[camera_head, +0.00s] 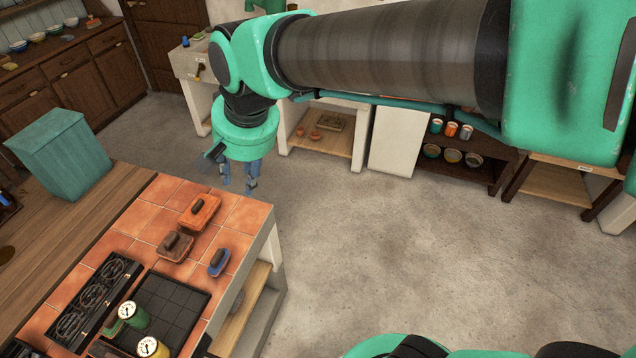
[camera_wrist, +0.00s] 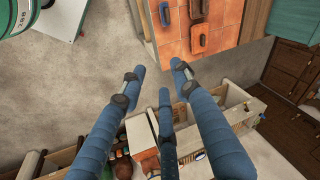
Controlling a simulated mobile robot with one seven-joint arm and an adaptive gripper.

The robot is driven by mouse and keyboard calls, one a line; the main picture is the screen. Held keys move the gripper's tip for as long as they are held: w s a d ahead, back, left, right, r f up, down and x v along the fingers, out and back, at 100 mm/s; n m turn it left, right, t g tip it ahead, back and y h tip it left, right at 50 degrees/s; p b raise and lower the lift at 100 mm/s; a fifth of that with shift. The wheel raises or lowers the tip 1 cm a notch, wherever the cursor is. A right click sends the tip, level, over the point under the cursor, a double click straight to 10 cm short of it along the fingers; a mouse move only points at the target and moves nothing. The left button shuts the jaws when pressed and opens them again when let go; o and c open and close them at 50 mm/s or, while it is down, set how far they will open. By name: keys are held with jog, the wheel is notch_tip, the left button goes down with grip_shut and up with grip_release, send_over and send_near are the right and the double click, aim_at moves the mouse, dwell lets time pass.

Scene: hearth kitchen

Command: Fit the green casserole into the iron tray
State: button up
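My gripper (camera_head: 238,186) hangs in the air past the far right corner of the tiled counter. In the wrist view my gripper (camera_wrist: 157,72) is open, with nothing between its fingers. A dark, flat tray with grid lines (camera_head: 185,296), apparently the iron tray, lies on the counter's front part. A green round thing with a white dial (camera_head: 133,315) stands at its left edge, with a small green shape beside it. I cannot tell whether either is the green casserole; no plainly green casserole shows.
Black burners (camera_head: 92,295) lie left of the tray. A teal bin (camera_head: 60,155) stands at the wooden worktop.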

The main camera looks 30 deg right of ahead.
jog(key=s+d+n+t+h, duration=0.1)
jog(key=s+d+n+t, duration=0.1)
jog(key=s+d, duration=1)
jog(key=s, duration=0.2)
jog(key=shift+s+d+f+n, duration=0.15)
jog(key=shift+s+d+n, duration=0.15)
jog(key=shift+s+n, duration=0.1)
